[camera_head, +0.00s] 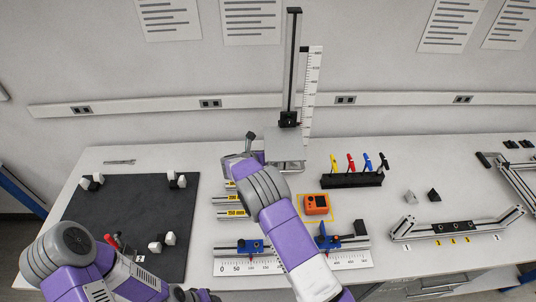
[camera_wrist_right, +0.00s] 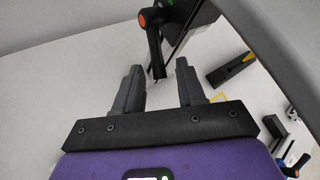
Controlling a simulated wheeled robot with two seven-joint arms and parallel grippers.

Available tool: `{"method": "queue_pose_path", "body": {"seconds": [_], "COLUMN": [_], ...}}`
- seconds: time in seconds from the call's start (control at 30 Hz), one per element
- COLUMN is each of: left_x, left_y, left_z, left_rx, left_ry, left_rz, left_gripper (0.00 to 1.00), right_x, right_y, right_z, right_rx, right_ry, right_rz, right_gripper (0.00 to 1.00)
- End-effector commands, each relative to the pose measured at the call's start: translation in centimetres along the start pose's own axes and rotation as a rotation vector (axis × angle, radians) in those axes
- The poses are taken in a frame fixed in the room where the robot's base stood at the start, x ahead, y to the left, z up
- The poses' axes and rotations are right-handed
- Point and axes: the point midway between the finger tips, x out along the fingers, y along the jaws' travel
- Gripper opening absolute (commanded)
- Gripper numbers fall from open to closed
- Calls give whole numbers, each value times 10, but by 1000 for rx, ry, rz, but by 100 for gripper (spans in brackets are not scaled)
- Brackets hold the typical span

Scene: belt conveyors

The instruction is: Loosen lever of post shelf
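The post shelf (camera_head: 285,160) is a grey plate with a black clamp on a tall dark post (camera_head: 293,65), at the back middle of the bench. Its black lever (camera_wrist_right: 154,45) with an orange cap shows in the right wrist view, pointing down, with its lower end between my fingertips. My right gripper (camera_wrist_right: 160,78) is open, with visible gaps on both sides of the lever. In the head view my right arm ends just left of the shelf, and its fingers are not clear there. My left arm is low at the left; its gripper does not show.
A scale (camera_head: 312,90) stands beside the post. An orange box (camera_head: 316,204), a black rack (camera_head: 350,180) of coloured levers and a blue-carriage rail (camera_head: 248,247) lie around my right arm. A dark mat (camera_head: 130,205) with white-and-black blocks is at the left.

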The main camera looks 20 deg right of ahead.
Motion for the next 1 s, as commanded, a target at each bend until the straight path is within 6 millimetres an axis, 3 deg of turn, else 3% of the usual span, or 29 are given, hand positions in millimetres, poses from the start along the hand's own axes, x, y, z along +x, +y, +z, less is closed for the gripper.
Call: {"method": "queue_pose_path", "body": {"seconds": [0.17, 0.4, 0.6, 1.0], "left_x": [1, 6, 7, 7], "left_y": [0, -2, -3, -3], "left_z": [0, 0, 0, 0], "left_rx": [0, 0, 0, 0], "left_ry": [0, 0, 0, 0], "left_rz": [0, 0, 0, 0], "left_gripper": [43, 43, 43, 43], "right_x": [-8, -49, -72, -76], "right_y": [1, 1, 0, 0], "right_z": [0, 0, 0, 0], "right_rx": [0, 1, 0, 0], "right_ry": [0, -2, 0, 0], "right_rz": [1, 3, 1, 0], "right_gripper": [40, 40, 40, 41]}}
